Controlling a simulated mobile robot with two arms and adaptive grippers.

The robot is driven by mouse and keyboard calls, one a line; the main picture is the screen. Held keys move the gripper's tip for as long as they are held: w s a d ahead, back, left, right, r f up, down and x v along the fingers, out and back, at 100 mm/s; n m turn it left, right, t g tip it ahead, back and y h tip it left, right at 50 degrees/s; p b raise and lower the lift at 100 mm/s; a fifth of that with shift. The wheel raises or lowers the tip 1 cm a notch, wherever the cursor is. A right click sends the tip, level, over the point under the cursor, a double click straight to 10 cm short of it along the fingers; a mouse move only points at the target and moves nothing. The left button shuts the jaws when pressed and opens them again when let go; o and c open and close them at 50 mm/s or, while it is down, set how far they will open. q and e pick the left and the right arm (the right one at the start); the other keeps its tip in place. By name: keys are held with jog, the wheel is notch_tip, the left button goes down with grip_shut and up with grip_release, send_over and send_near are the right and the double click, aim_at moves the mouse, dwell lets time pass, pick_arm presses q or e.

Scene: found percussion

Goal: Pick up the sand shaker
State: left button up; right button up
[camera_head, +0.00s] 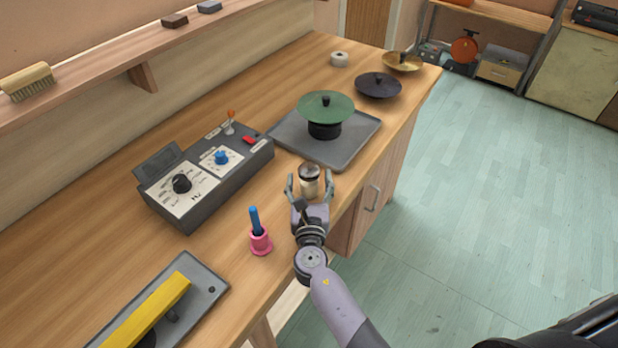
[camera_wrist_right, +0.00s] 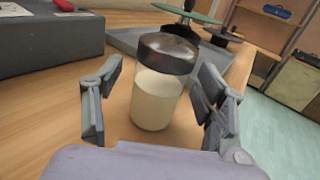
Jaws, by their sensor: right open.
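The sand shaker (camera_head: 309,183) is a small clear jar of pale sand with a dark brown lid. It stands upright on the wooden bench near the front edge. In the right wrist view the shaker (camera_wrist_right: 158,90) stands between the two fingers, with a gap on each side. My right gripper (camera_head: 310,188) is open around the shaker, and its fingers (camera_wrist_right: 160,105) do not appear to touch it. My left gripper is not in view.
A grey tray (camera_head: 350,152) with a green lid-like disc (camera_head: 326,104) lies just beyond the shaker. A grey control box (camera_head: 200,205) stands to the left. A pink holder with a blue stick (camera_head: 260,243) stands nearer. The floor at right is clear.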

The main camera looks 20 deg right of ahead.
jog(key=shift+w+d, duration=0.15)
jog(key=shift+w, duration=0.3)
jog(key=shift+s, duration=0.1)
jog(key=shift+c, duration=0.7)
jog(key=c, duration=1.2)
jog(key=shift+c, duration=0.5)
jog(key=shift+r, duration=0.15)
